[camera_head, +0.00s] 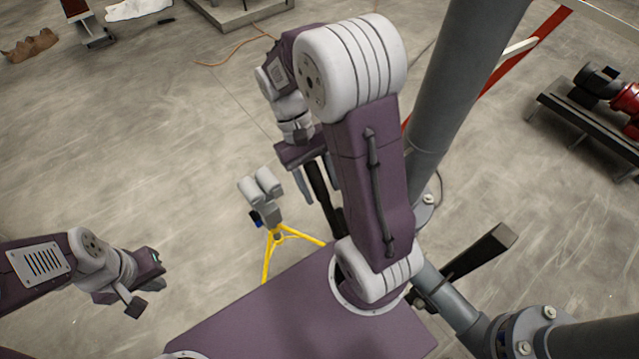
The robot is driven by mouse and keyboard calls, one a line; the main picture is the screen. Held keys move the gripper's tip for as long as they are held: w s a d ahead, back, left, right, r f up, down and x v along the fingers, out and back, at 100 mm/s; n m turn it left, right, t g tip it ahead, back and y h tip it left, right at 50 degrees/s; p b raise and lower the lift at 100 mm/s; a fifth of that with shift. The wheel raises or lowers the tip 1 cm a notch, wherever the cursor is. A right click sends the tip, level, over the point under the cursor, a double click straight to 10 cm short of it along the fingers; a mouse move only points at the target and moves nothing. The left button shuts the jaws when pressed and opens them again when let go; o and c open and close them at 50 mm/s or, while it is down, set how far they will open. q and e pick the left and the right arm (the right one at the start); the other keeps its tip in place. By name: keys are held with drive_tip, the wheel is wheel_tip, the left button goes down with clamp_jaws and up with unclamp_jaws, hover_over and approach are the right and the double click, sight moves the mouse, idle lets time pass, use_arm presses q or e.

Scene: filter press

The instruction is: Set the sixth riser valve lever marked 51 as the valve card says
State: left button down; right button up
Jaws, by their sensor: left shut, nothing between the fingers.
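A thick grey riser pipe (462,75) stands right of my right arm. A dark lever (484,252) sticks out from the grey pipework low on the right, its broad end up and right. Another dark bar (322,198) shows below my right gripper (316,186). Its fingers are apart, one on each side of the bar; I cannot tell whether they touch it, or whether it is a lever. My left gripper (139,306) is at the lower left, shut and empty, clear of the pipes. No mark 51 and no valve card can be read.
A yellow tripod (280,236) with grey lamp-like heads (260,186) stands beyond my base. A flanged pipe (522,335) fills the lower right. A red and black machine (625,100) sits on a dark frame at the right. The floor at upper left is mostly clear.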

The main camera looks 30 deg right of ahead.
drive_tip(key=shift+w+r, duration=0.15)
drive_tip(key=shift+r, duration=0.2)
drive_tip(key=b+v, duration=0.1)
drive_tip(key=v, duration=0.6)
drive_tip(key=shift+w+b, duration=0.15)
drive_tip(key=shift+b, duration=0.15)
drive_tip(key=shift+w+r, duration=0.2)
drive_tip(key=shift+r, duration=0.35)
